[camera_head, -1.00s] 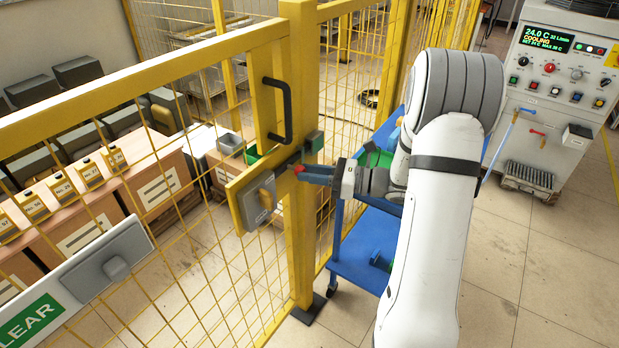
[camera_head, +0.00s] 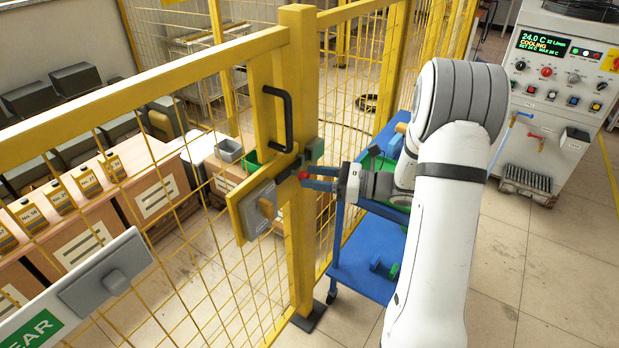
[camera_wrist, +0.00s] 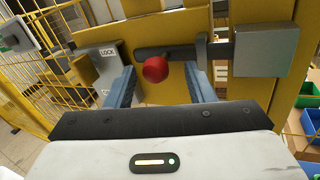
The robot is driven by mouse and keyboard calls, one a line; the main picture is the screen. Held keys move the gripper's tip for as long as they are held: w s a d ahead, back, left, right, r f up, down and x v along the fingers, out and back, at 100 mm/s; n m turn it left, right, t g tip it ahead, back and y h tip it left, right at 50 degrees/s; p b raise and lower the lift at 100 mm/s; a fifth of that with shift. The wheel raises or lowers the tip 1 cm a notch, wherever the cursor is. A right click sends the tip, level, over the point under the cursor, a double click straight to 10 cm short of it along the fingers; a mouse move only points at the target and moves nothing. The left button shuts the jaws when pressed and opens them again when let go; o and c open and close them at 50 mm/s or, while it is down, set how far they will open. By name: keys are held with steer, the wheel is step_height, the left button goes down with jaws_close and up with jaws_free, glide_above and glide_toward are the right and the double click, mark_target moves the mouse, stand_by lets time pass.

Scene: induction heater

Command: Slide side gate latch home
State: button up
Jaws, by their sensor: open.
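The side gate latch is a dark sliding bar with a red ball knob (camera_head: 303,176) on the yellow gate. In the wrist view the knob (camera_wrist: 155,69) stands out from the bar (camera_wrist: 172,51). A grey box marked LOCK (camera_wrist: 107,65) is on the left and a plain grey block (camera_wrist: 262,50) on the right. My gripper (camera_head: 318,179) is open at the knob. Its blue fingers (camera_wrist: 160,86) stand on either side of the knob, apart from it.
A black pull handle (camera_head: 284,120) is on the gate above the latch. A yellow post (camera_head: 300,240) stands beside the latch. A blue cart (camera_head: 360,265) is below my arm. The control cabinet (camera_head: 555,95) stands at right. Floor is clear at lower right.

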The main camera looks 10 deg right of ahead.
steer(key=v, duration=0.7)
steer(key=shift+s+d, duration=0.2)
steer(key=shift+d, duration=0.2)
steer(key=s+a+r+n+g+h+p, duration=0.1)
steer(key=s+a+r+n+g+h, duration=0.2)
steer(key=s+a+n+g+h, duration=0.55)
steer(key=s+r+n+t+h+p, duration=0.1)
steer(key=s+r+n+t+h, duration=0.1)
steer(key=s+n+h, duration=0.2)
steer(key=s+d+r+n+t+h+p, duration=0.1)
steer(key=s+n+h, duration=0.3)
steer(key=s+n, duration=0.5)
steer(key=r+n+t, duration=0.1)
steer(key=n, duration=0.2)
steer(key=shift+d+r+p, duration=0.2)
steer(key=shift+d+p, duration=0.1)
steer(key=shift+p, duration=0.05)
steer(key=shift+s, duration=0.1)
steer(key=shift+c, duration=0.6)
